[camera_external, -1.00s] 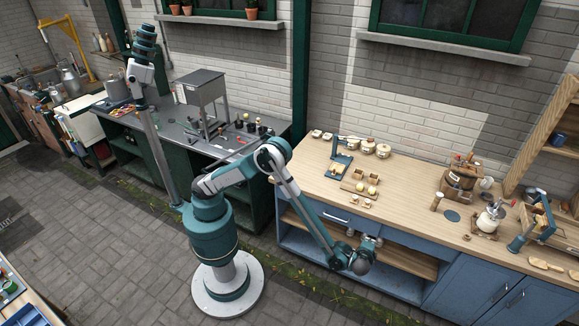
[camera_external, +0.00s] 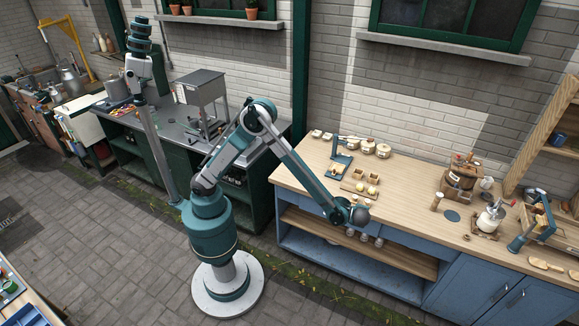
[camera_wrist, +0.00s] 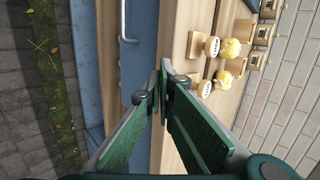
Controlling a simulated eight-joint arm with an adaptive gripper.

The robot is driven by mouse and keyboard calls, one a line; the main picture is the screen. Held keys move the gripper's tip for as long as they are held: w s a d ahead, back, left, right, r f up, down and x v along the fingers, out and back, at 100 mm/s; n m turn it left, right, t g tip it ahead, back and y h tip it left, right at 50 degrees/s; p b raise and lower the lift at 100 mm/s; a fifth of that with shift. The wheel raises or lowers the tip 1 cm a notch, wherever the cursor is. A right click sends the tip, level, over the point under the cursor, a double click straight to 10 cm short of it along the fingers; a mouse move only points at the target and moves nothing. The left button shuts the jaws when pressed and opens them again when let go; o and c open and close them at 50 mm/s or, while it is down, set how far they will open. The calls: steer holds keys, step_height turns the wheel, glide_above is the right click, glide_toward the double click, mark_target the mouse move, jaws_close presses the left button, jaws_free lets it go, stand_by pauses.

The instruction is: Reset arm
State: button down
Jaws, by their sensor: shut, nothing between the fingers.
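My gripper (camera_wrist: 160,80) shows in the wrist view with its two green-padded fingers meeting at the tips and nothing between them. In the external view my arm reaches to the right, bent at a raised elbow. Its wrist end is near the front edge of the wooden worktop (camera_external: 410,206); the fingers are hard to make out there. The wrist view shows the blue cabinet front with a metal handle (camera_wrist: 124,22) left of the fingers, and the worktop to their right.
On the worktop are a wooden tray with yellow pieces (camera_external: 360,189), a small blue press (camera_external: 339,165), lidded pots (camera_external: 383,151) and a wooden churn (camera_external: 461,178). Small jars (camera_external: 364,238) show on the shelf below. A metal bench stands at the left.

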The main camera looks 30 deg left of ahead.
steer(key=w+a+r+n+g, duration=0.15)
steer(key=w+a+r, duration=0.5)
steer(key=a, duration=0.65)
steer(key=w+a+r+n+g, duration=0.1)
steer(key=w+a+r+n, duration=0.35)
steer(key=a, duration=0.85)
steer(key=w+a+r+g, duration=0.1)
steer(key=w+a+r, duration=0.5)
steer(key=w+a, duration=0.5)
steer(key=s+a+r+n+h+b, duration=0.1)
steer(key=s+a+r+n, duration=0.15)
steer(key=a, duration=0.95)
steer(key=s+a+r+n+h+b, duration=0.1)
steer(key=s+a+n, duration=0.15)
steer(key=a, duration=1.05)
steer(key=s+a+f+n+t, duration=0.1)
steer(key=s+a+n, duration=0.2)
steer(key=a, duration=0.5)
steer(key=s+a+f+n+t, duration=0.1)
steer(key=s+a+n, duration=0.1)
steer(key=s+a, duration=0.4)
steer(key=shift+a+f+n, duration=0.2)
steer(key=shift+a+n, duration=0.2)
steer(key=shift+a, duration=0.6)
